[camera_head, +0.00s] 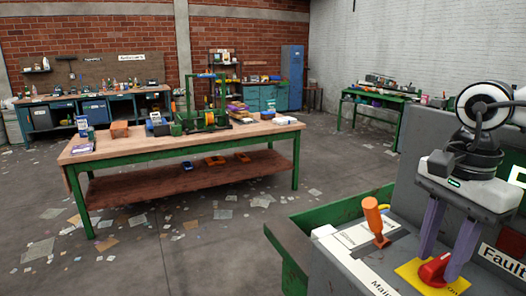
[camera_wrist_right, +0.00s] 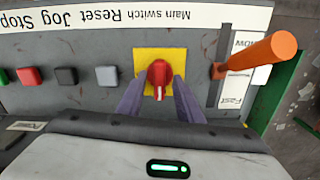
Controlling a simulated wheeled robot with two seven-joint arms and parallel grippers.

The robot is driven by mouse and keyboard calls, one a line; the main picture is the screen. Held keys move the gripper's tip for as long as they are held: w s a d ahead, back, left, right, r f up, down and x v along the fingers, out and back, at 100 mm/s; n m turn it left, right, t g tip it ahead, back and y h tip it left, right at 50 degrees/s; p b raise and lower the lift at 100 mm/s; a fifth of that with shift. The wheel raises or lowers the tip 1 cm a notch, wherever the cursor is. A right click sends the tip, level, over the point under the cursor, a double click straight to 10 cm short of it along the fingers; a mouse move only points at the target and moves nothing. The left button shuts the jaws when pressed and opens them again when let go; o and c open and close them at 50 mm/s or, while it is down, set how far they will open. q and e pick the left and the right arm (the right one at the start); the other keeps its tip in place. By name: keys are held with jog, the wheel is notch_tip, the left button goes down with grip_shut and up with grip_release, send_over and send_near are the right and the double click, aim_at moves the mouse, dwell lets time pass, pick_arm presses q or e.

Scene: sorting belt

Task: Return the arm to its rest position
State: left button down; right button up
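My right gripper (camera_head: 440,266) points down at the control panel with its two purple fingers apart. The red rotary knob (camera_head: 434,270) sits on a yellow plate (camera_head: 408,271) at the fingertips. In the right wrist view the right gripper (camera_wrist_right: 160,82) has one finger on each side of the red knob (camera_wrist_right: 159,75), whose white mark points toward the gripper body. I see no clear squeeze on the knob; contact is hard to judge. My left gripper is in neither view.
An orange lever (camera_head: 374,218) stands beside the knob; it also shows in the right wrist view (camera_wrist_right: 262,54). Red, black and grey buttons (camera_wrist_right: 67,76) line the panel. A wooden workbench (camera_head: 150,143) stands beyond. The floor between is open, with scattered paper.

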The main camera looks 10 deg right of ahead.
jog(key=shift+m, duration=1.2)
jog(key=m, duration=0.4)
